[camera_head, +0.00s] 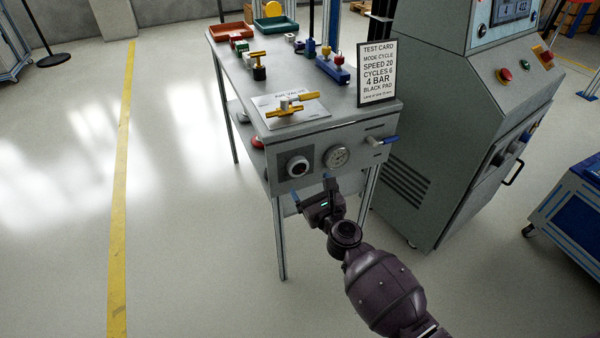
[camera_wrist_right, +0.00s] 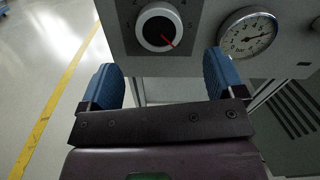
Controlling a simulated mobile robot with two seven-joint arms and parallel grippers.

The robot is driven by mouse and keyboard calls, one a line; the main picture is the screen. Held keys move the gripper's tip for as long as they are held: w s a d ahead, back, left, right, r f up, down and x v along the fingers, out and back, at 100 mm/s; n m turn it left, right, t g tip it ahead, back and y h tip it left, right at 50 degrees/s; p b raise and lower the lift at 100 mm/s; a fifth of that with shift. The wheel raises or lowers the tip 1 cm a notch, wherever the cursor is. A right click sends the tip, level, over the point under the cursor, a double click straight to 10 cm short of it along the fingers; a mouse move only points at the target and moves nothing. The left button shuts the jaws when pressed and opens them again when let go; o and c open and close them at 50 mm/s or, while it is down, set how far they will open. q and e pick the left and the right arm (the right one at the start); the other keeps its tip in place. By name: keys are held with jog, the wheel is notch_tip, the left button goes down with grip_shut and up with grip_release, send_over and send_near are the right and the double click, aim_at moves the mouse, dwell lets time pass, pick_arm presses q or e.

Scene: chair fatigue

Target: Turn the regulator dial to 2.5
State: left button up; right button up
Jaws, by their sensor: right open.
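My right gripper (camera_head: 313,192) is open and empty, in front of and below the dial. Its blue-padded fingers (camera_wrist_right: 164,82) are apart and do not touch the dial. My left gripper is not in view.
A blue-handled lever (camera_head: 383,140) sticks out at the panel's right. On the tabletop are a yellow-handled valve (camera_head: 292,104), a test card (camera_head: 377,73) and trays (camera_head: 232,31). A grey machine cabinet (camera_head: 440,130) stands close on the right.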

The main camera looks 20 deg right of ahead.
aim_at(300, 170)
jog(key=w, duration=0.5)
jog(key=shift+a+f+b, duration=0.1)
jog(key=shift+f+b, duration=0.1)
jog(key=shift+b, duration=0.15)
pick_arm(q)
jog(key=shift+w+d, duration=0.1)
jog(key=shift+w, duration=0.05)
pick_arm(e)
jog(key=shift+w+r, duration=0.15)
jog(key=shift+w, duration=0.65)
jog(key=shift+c, duration=0.5)
jog(key=c, duration=0.8)
